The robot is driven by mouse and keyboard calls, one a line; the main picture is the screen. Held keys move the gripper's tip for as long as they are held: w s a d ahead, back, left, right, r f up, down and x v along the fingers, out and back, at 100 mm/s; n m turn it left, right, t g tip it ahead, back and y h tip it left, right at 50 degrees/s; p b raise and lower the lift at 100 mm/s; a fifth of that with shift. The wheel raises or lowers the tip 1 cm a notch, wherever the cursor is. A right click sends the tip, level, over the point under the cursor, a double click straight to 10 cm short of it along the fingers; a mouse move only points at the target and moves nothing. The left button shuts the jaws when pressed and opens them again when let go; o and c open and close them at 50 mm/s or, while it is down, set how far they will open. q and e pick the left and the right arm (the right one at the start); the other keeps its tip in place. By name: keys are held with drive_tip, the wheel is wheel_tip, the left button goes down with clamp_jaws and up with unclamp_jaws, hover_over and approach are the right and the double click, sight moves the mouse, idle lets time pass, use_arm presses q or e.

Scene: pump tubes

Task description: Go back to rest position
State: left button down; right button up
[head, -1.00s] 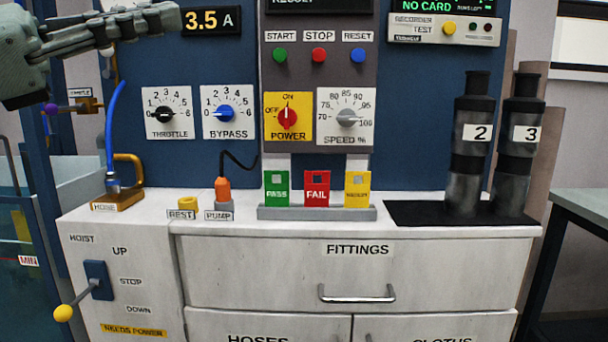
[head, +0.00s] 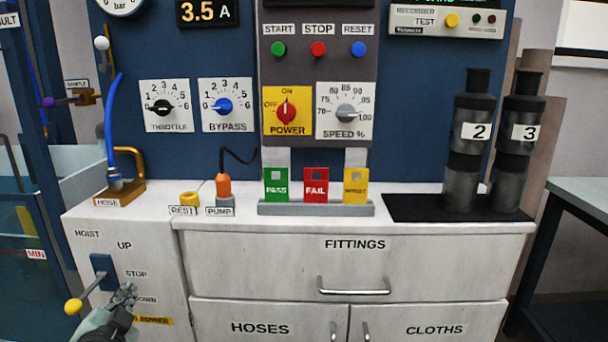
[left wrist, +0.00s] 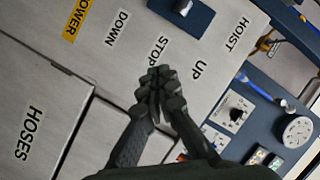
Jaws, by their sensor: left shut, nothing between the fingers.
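My left gripper (head: 124,297) is low in the head view, in front of the cabinet's left front panel, just right of the hoist lever (head: 85,292) with its yellow knob. Its fingers are shut and empty. In the left wrist view the closed fingers (left wrist: 158,75) appear in front of the panel with the words UP, STOP and DOWN. The lever's blue plate (left wrist: 185,12) shows at the top there, apart from the fingertips. My right gripper is in no view.
The cabinet top holds green, red and yellow tags in a grey rack (head: 316,209), an orange-topped pump plug (head: 223,188), a blue hose (head: 111,130) and two dark cylinders on a black mat (head: 420,208). A drawer handle (head: 354,287) sticks out. A side table (head: 590,205) stands at right.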

use_arm(q)
drive_tip(key=s+d+f+n+g+h, duration=0.1)
drive_tip(key=s+f+g, duration=0.3)
drive_tip(key=f, duration=0.5)
drive_tip(key=s+d+f+n+g, duration=0.1)
drive_tip(key=s+f+n+g, duration=0.1)
drive_tip(key=s+f, duration=0.6)
drive_tip(key=s+d+f+g+h, duration=0.1)
drive_tip(key=s+d+f+g, duration=0.2)
drive_tip(key=s+f, duration=0.3)
drive_tip(key=s+d+f+n+g+h+p, duration=0.1)
drive_tip(key=s+d+f+g, duration=0.1)
drive_tip(key=s+f, duration=0.3)
drive_tip(key=s+g, duration=0.1)
drive_tip(key=s, duration=0.2)
drive_tip(key=shift+s+d+f+n, duration=0.3)
drive_tip(key=shift+s+d+f, duration=0.05)
drive_tip(key=shift+d+f, duration=0.05)
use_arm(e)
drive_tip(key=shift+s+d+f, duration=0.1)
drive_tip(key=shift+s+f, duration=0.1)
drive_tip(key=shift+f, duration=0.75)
